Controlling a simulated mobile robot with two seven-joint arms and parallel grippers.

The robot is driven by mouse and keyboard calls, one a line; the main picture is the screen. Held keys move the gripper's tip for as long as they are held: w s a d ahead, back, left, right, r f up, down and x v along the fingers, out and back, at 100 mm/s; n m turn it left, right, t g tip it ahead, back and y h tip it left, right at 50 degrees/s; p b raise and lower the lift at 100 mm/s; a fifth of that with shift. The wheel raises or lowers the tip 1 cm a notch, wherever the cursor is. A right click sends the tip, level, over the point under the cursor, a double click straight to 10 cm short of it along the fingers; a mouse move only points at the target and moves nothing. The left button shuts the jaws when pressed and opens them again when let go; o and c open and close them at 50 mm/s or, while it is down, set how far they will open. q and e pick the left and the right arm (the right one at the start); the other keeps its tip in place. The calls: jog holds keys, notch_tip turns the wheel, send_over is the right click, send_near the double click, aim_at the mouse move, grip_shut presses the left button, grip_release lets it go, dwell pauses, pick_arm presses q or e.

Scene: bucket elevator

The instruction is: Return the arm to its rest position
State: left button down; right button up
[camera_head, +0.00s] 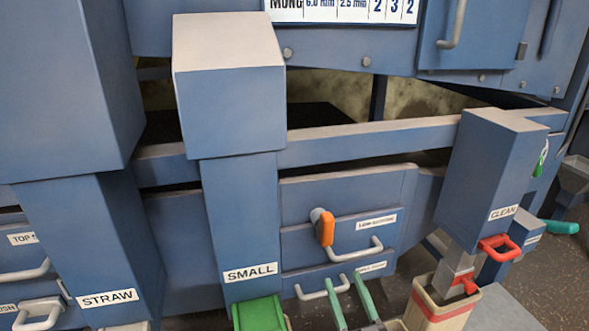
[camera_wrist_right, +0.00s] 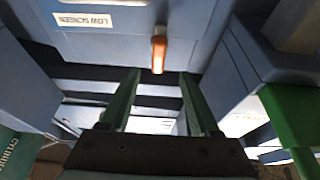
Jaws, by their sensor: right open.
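My right gripper (camera_head: 349,286) is at the bottom centre of the head view, its two green fingers apart with nothing between them. In the right wrist view the open fingers (camera_wrist_right: 158,76) point toward the blue drawer fronts. An orange handle (camera_head: 325,228) sits on a drawer front beyond the fingertips, and it also shows in the wrist view (camera_wrist_right: 158,52). The gripper appears apart from the handle. My left gripper is not in view.
The SMALL chute (camera_head: 240,220) with a green lower end (camera_head: 259,314) stands left of the gripper. The CLEAN chute (camera_head: 492,175) with a red handle (camera_head: 499,248) stands right, above a beige bucket (camera_head: 435,312). A metal pull (camera_head: 356,251) is near the fingers.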

pick_arm(q)
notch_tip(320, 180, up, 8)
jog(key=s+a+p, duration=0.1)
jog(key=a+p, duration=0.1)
jog(key=p, duration=0.7)
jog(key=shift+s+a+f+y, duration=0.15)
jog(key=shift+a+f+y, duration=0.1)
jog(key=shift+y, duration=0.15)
pick_arm(e)
jog(key=s+d+f+g+h, duration=0.1)
jog(key=s+f+g, duration=0.5)
jog(key=s, duration=0.4)
jog(key=s+d+f+g+h, duration=0.1)
jog(key=s+f+g, duration=0.5)
jog(key=s, duration=0.5)
notch_tip(320, 180, down, 2)
jog(key=shift+s+d+f, duration=0.15)
jog(key=shift+d+f, duration=0.1)
jog(key=shift+d, duration=0.15)
jog(key=shift+c, duration=0.4)
